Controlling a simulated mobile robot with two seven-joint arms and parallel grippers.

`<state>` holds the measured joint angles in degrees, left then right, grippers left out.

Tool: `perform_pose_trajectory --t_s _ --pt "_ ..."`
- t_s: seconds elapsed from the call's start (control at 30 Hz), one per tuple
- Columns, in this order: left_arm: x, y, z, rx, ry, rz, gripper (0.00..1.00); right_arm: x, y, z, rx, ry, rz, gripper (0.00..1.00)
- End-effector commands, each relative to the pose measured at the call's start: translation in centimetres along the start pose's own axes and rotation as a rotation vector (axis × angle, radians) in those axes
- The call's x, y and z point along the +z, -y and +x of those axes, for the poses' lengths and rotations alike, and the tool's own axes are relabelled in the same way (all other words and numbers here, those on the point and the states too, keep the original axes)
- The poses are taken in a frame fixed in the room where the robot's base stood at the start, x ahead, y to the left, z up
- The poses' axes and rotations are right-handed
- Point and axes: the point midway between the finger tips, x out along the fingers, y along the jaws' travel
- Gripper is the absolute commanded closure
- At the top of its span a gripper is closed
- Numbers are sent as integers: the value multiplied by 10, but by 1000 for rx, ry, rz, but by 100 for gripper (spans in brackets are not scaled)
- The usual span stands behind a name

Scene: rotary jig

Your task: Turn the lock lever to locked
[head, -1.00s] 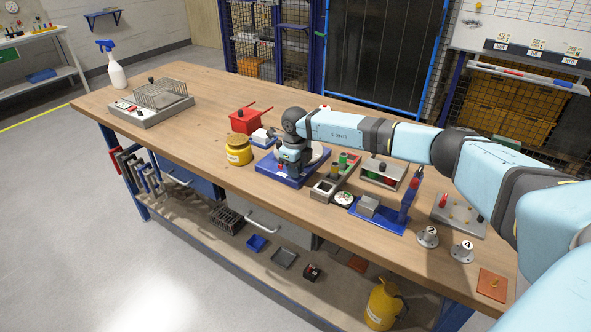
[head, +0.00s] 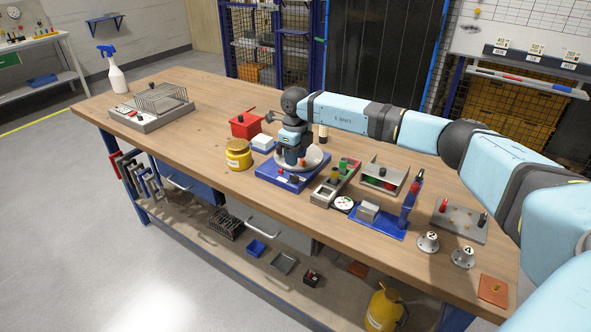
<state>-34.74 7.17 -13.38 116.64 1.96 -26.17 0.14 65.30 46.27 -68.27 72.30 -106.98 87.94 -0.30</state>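The rotary jig has a blue base (head: 276,177) and a pale round disc (head: 313,160), and it stands near the middle of the workbench. Small dark and reddish parts sit at the front of the base, but I cannot make out which is the lock lever or how it is set. My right gripper (head: 292,158) points down over the disc and hides part of it. Its fingers are too small and dark to tell whether they are open, shut or touching anything. My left gripper is out of view.
A yellow canister (head: 238,155), a white-topped block (head: 263,142) and a red box (head: 245,125) stand left of the jig. The bench's left middle (head: 190,150) is clear.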

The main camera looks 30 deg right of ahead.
Motion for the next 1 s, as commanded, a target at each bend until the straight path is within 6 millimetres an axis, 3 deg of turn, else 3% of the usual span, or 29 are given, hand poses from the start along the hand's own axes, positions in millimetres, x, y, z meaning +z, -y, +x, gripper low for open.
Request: perform_pose_trajectory --t_s 0.1,0.33,1.0 --pt "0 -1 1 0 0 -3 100 0 1 -28 -2 3 1 63" --pt "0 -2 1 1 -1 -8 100 0 0 -61 0 2 0 63" --pt "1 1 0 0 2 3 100 0 0 -69 0 0 0 63"
